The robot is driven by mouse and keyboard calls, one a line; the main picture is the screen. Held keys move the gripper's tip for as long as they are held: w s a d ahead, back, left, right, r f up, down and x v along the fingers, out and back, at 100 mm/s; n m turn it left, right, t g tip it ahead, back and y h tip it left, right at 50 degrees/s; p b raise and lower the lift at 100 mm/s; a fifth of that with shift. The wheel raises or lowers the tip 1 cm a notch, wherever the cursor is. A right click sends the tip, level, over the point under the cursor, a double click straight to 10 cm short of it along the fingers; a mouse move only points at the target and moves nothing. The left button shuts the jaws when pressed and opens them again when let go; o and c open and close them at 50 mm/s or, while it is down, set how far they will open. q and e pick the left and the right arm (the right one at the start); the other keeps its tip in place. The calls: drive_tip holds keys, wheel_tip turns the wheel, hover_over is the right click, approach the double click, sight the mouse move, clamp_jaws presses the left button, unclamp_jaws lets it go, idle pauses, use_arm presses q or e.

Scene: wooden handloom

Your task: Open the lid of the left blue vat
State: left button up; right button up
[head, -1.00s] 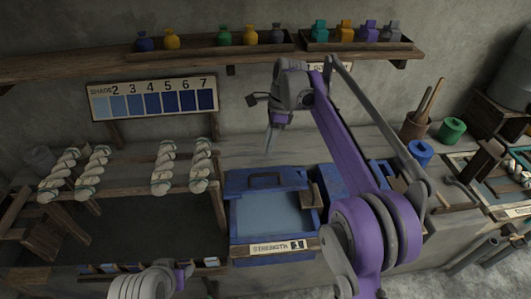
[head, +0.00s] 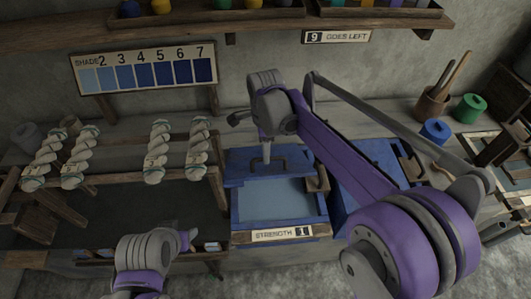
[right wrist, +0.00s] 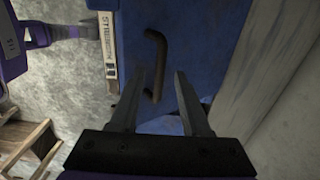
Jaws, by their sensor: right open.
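The left blue vat (head: 236,205) stands below the shade chart, with a "STRENGTH 1" plate on its front. Its top has a blue back part with a dark handle (head: 283,163) and a pale blue flat area in front. My right gripper (head: 267,158) points down over the back part, at the handle. In the right wrist view its open fingers (right wrist: 157,78) are empty, with the dark handle (right wrist: 156,52) ahead of and partly between them; I cannot tell whether they touch. My left arm's end (head: 185,240) is low in the head view; its fingers are unclear.
A second blue vat (head: 381,160) stands to the right, partly behind my right arm. Twisted white yarn skeins (head: 158,150) hang on the rack at left. A blue spool (head: 435,131) and a green spool (head: 469,108) stand at right. A shelf (head: 200,32) runs above.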

drive_tip(key=shift+f, duration=0.85)
clamp_jaws()
idle(0.8)
